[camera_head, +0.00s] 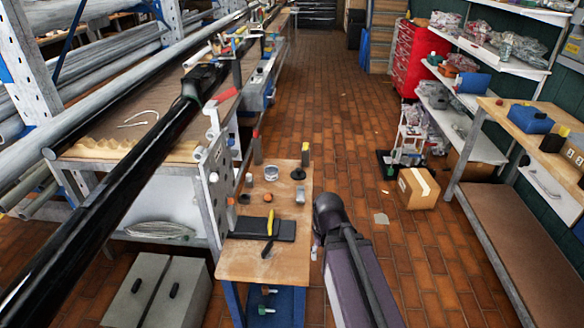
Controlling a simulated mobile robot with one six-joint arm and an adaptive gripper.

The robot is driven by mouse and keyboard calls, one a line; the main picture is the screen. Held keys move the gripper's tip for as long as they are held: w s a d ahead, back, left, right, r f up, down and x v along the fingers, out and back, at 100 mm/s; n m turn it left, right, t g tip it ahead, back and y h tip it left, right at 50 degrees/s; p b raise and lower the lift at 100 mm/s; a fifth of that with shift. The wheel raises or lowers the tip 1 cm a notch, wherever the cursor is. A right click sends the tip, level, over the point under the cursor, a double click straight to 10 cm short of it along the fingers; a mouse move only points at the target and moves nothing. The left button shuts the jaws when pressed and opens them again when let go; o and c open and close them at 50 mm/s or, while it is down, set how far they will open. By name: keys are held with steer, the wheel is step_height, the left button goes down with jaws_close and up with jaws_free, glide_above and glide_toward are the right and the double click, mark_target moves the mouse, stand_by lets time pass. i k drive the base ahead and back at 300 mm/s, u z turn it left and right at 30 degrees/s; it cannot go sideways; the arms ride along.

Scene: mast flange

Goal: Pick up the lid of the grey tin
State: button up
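A small round silver-grey tin (271,172) stands on the wooden bench top (238,262), near its far left part. Its top looks pale; I cannot tell whether that is the lid or an open rim.
A cardboard box (418,188) sits on the open brick floor at right.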

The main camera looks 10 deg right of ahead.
mark_target(298, 174)
steer(key=z, duration=0.05)
steer(key=i, duration=0.9)
